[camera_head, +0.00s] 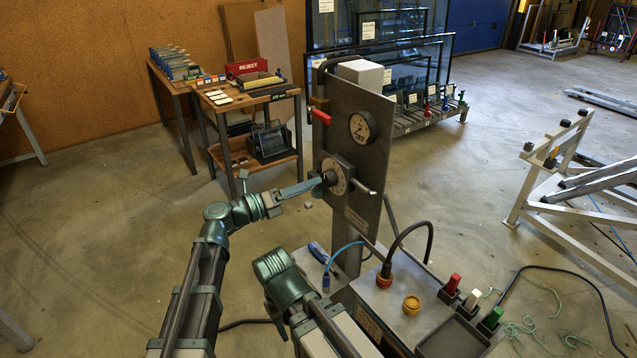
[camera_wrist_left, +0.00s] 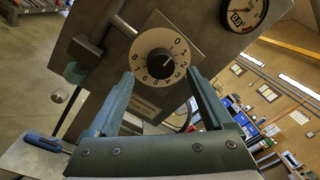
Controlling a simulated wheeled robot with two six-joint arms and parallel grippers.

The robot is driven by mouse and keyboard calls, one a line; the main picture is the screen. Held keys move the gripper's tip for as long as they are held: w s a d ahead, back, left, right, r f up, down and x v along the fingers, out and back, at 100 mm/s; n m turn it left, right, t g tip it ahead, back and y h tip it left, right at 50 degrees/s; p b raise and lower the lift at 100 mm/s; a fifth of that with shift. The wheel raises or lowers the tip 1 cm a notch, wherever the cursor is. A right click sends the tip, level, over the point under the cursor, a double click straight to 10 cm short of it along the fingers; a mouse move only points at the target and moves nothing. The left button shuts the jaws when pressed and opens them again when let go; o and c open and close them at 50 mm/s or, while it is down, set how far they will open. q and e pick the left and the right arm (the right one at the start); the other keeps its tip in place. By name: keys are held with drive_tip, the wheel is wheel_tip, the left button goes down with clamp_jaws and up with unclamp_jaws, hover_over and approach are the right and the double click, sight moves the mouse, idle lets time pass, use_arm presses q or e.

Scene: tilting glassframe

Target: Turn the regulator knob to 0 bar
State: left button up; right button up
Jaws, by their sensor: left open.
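The regulator knob (camera_wrist_left: 160,65) is a round dark knob on a white numbered dial (camera_wrist_left: 141,54). Its pointer seems to face between 1 and 2, but it is small. In the head view the dial (camera_head: 341,178) sits on an upright grey panel (camera_head: 350,207). My left gripper (camera_wrist_left: 160,76) is open, with one finger on each side of the dial in the wrist view; contact with the knob cannot be told. In the head view my left gripper (camera_head: 318,186) reaches the knob from the left and partly hides it. A pressure gauge (camera_head: 362,127) sits above the dial. My right gripper is not visible.
A red-handled lever (camera_head: 320,116) sticks out at the panel's upper left, and a metal rod (camera_head: 365,188) beside the dial.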

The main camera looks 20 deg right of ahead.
use_arm(q)
drive_tip(key=v, duration=0.9)
drive_tip(key=shift+f, duration=0.1)
drive_tip(key=s+a+f+m+g+y, duration=0.2)
drive_tip(key=s+a+f+m+y, duration=0.25)
drive_tip(key=f+m, duration=0.35)
drive_tip(key=s+a+f+m+g+y, duration=0.1)
drive_tip(key=s+a+f+m+y, duration=0.3)
drive_tip(key=f+m, duration=0.45)
drive_tip(key=s+a+f+m+g+y, duration=0.1)
drive_tip(key=s+a+f+m+y, duration=0.2)
drive_tip(key=a+m+y, duration=0.3)
drive_tip(key=s+a+f+m+g+y, duration=0.1)
drive_tip(key=s+a+f+m+y, duration=0.2)
drive_tip(key=a+m, duration=0.55)
drive_tip(key=s+d+r+m+p, duration=0.1)
drive_tip(key=s+d+r+p, duration=0.2)
drive_tip(key=d+r+p, duration=0.1)
drive_tip(key=s+d+r+m+y+p, duration=0.1)
drive_tip(key=s+d+r+m+p, duration=0.1)
drive_tip(key=d, duration=0.4)
wheel_tip(320, 180, up, 2)
drive_tip(key=shift+s+d+r+g+p, duration=0.1)
drive_tip(key=shift+s+d+g+p, duration=0.35)
drive_tip(key=shift+p, duration=0.5)
